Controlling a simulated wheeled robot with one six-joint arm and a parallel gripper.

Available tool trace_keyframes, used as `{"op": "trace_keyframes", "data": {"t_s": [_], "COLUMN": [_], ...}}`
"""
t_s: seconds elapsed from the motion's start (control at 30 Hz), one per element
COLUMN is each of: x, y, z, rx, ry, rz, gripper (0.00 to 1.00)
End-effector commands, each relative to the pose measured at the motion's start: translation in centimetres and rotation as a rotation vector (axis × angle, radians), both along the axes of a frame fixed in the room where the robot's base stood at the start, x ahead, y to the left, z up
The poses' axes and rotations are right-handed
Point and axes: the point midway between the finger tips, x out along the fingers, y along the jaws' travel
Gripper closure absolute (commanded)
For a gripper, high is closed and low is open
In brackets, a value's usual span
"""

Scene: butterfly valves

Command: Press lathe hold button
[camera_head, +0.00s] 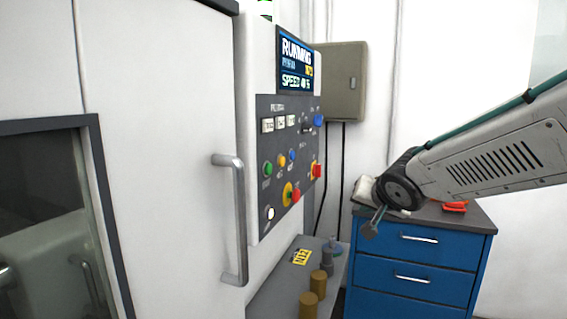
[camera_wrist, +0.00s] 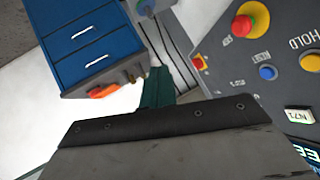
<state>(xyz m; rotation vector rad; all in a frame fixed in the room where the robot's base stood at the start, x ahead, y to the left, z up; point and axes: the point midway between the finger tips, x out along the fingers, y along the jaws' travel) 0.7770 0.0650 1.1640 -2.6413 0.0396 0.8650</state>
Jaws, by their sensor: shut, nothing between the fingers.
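The lathe hold button is the small orange-yellow button (camera_head: 282,160) in the row between a green and a blue button on the dark control panel (camera_head: 262,222). In the wrist view the orange hold button (camera_wrist: 310,62) is at the right edge, beside the word HOLD. My gripper (camera_head: 371,230) is shut and empty, in the air to the right of the panel, clearly apart from the button. In the wrist view its dark green end (camera_wrist: 157,85) points away from the camera, left of the panel's buttons.
A red emergency stop (camera_head: 295,194) on a yellow base sits below the button row; a blue reset button (camera_wrist: 267,73) is beside hold. The screen (camera_head: 297,62) reads RUNNING. A door handle (camera_head: 239,220) sticks out left of the panel. A blue drawer cabinet (camera_head: 415,262) stands right, under my arm.

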Motion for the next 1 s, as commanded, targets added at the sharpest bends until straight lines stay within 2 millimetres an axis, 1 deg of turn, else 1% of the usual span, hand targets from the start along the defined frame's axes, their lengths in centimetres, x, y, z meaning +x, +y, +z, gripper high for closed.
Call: {"op": "trace_keyframes", "data": {"t_s": [0.03,0.1,0.2,0.3,0.4,0.5,0.87,1.0], "x": [1.5,3.0,3.9,3.9,3.8,3.7,3.8,4.0], "y": [1.5,3.5,5.6,7.0,7.7,7.8,7.8,8.5], "z": [1.0,2.9,5.8,7.6,8.2,8.4,8.3,8.3], "rx": [0.079,0.205,0.373,0.502,0.587,0.625,0.632,0.633], "ry": [-0.054,-0.123,-0.194,-0.221,-0.220,-0.213,-0.210,-0.210], "rz": [0.015,0.038,0.072,0.099,0.102,0.092,0.086,0.088], "gripper": [1.00,1.00,1.00,1.00,1.00,1.00,1.00,1.00]}}
